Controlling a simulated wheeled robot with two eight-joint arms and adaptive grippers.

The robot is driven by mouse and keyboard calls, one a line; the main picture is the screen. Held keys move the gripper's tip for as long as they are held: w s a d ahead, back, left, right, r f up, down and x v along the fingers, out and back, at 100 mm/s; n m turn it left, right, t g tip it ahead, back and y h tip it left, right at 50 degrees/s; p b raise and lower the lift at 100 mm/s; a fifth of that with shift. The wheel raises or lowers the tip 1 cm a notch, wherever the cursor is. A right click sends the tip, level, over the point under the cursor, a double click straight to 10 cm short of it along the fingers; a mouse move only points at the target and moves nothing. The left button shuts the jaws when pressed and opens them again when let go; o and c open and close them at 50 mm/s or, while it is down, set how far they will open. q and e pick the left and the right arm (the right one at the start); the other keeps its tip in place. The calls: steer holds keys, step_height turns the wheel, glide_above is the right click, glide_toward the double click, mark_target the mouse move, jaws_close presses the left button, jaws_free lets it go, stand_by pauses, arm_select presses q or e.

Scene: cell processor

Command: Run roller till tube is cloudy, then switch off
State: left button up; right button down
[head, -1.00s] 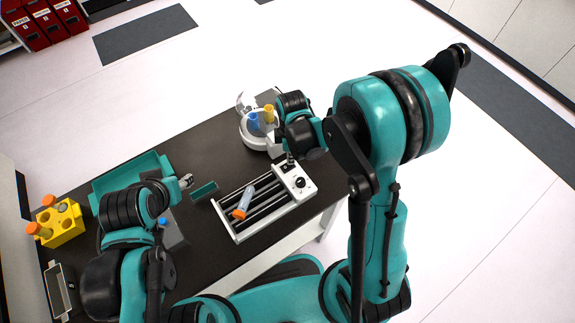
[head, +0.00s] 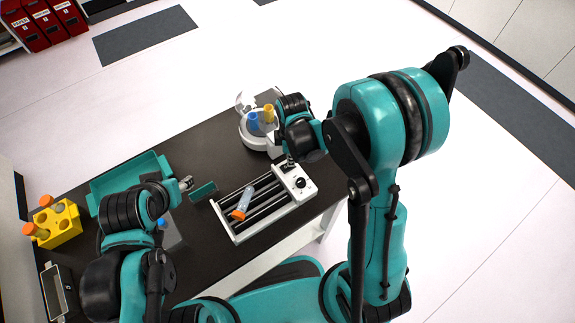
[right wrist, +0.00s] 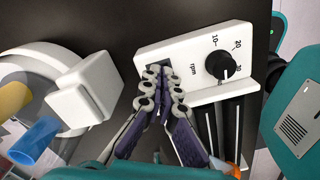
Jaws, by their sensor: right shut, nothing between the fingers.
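The tube roller (head: 236,235) stands on the dark table, with a white control panel (head: 307,190) at its right end. A tube (head: 246,196) with an orange cap lies tilted on the rollers; its contents look pale bluish, too small to judge cloudiness. The knob (right wrist: 222,65) with its rpm scale is on the panel. My right gripper (right wrist: 160,72) is shut and empty, its tips at the panel's end opposite the knob, over a dark recess. They largely hide the switch there, so its position cannot be read. My left gripper (head: 187,183) hangs left of the roller; its jaws are too small to read.
A round white device (head: 252,140) with a raised clear lid, holding a blue and a yellow tube, stands close behind the roller panel. A green tray (head: 110,178), a yellow rack (head: 66,231) with orange-capped tubes, and a small green block (head: 203,191) are at the left.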

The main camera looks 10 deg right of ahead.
step_height(320, 180, up, 7)
steer(key=p, duration=0.4)
steer(key=shift+p, duration=0.4)
stand_by(0.4)
